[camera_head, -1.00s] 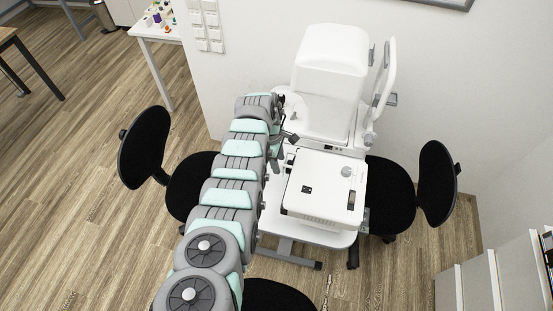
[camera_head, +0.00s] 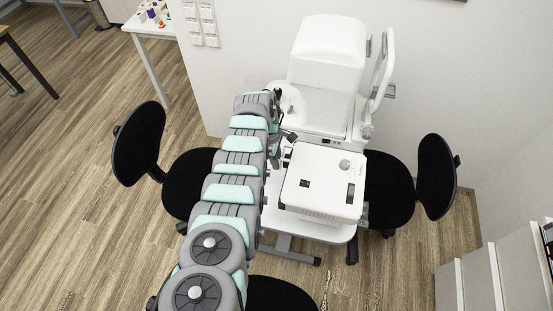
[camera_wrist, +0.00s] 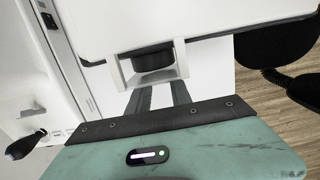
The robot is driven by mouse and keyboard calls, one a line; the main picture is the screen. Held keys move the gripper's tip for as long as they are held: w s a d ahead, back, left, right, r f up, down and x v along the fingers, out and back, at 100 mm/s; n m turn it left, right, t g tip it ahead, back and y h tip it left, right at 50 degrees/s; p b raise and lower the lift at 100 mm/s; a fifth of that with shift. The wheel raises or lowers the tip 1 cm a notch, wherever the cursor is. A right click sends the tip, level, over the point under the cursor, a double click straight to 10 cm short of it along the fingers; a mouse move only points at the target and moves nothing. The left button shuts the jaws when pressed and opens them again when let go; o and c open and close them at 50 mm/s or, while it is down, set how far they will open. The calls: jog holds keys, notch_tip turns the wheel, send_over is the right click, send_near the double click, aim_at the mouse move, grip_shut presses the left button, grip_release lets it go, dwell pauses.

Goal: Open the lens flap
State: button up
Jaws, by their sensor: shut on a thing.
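A white projector (camera_head: 320,181) lies on the white table in the head view, and its edge (camera_wrist: 215,20) fills the top of the wrist view. Its dark round lens (camera_wrist: 153,60) shows in a white frame on the projector's side. My gripper (camera_wrist: 160,88) reaches up to the underside of that frame, its two dark fingers a little apart. The fingers are shut on a white part there, which looks like the lens flap; its edges are hard to make out. In the head view my arm hides most of the gripper.
A white eye-test instrument (camera_head: 329,60) stands behind the projector. A joystick with a dark knob (camera_wrist: 27,146) is at the left of the wrist view. Black chairs (camera_head: 138,143) stand on both sides of the white table (camera_head: 319,232). Open floor lies at the left.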

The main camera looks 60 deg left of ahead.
dwell(0.3)
jog(key=shift+s+a+r, duration=0.45)
jog(key=shift+s+r, duration=0.05)
jog(key=shift+r, duration=0.05)
jog(key=shift+s+a+r+p, duration=0.4)
jog(key=shift+s+r+p, duration=0.1)
jog(key=shift+r, duration=0.25)
dwell(0.3)
jog(key=shift+s+a+r+p, duration=0.3)
jog(key=shift+r+p, duration=0.1)
jog(key=shift+r, duration=0.2)
jog(key=shift+r, duration=0.15)
